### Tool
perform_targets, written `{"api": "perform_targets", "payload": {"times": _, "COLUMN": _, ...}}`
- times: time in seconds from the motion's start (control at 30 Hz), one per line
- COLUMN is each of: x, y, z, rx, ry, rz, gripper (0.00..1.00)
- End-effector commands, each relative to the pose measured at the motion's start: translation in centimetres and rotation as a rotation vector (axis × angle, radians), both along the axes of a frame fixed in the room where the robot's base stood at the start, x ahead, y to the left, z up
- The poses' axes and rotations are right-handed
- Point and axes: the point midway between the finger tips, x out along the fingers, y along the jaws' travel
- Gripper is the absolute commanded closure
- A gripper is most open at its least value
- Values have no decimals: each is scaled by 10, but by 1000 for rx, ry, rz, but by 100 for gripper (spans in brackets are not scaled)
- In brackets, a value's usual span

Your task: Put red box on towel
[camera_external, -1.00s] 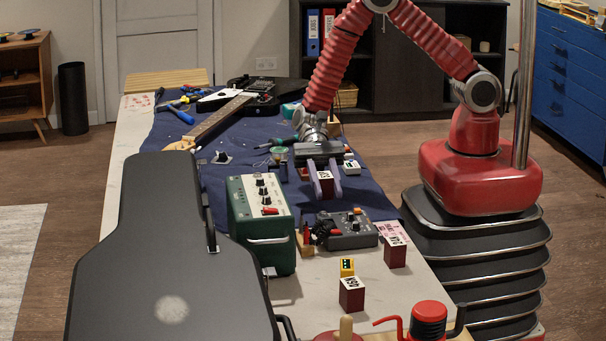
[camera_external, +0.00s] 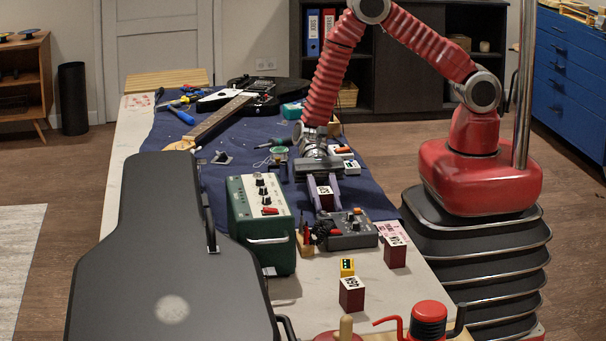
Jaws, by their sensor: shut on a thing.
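My gripper (camera_external: 323,191) is shut on a dark red box (camera_external: 326,202) with a white printed top. The box is between the two purple fingers, upright. It appears over the blue towel (camera_external: 373,202) spread on the table, just behind the grey pedal; I cannot tell whether it touches the cloth. A second dark red box (camera_external: 395,257) with a white label stands on the pale table at the right, off the towel.
A green amplifier (camera_external: 266,227) stands left of my gripper, and a grey pedal (camera_external: 347,230) is close in front. A black guitar case (camera_external: 165,250) fills the near left. A guitar (camera_external: 222,118) and blue-handled tools (camera_external: 180,114) lie at the back. A red can (camera_external: 429,318) stands at the near edge.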

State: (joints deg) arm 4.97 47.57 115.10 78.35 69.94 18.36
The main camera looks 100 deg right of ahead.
Motion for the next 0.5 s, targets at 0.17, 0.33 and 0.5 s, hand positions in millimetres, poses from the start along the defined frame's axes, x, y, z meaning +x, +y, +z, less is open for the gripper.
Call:
{"api": "perform_targets", "payload": {"times": 0.17, "x": 0, "y": 0, "z": -1, "rx": 0, "ry": 0, "rz": 0, "gripper": 64}}
{"api": "perform_targets", "payload": {"times": 0.33, "x": 0, "y": 0, "z": -1, "rx": 0, "ry": 0, "rz": 0, "gripper": 52}}
{"api": "perform_targets", "payload": {"times": 0.5, "x": 0, "y": 0, "z": -1, "rx": 0, "ry": 0, "rz": 0, "gripper": 52}}
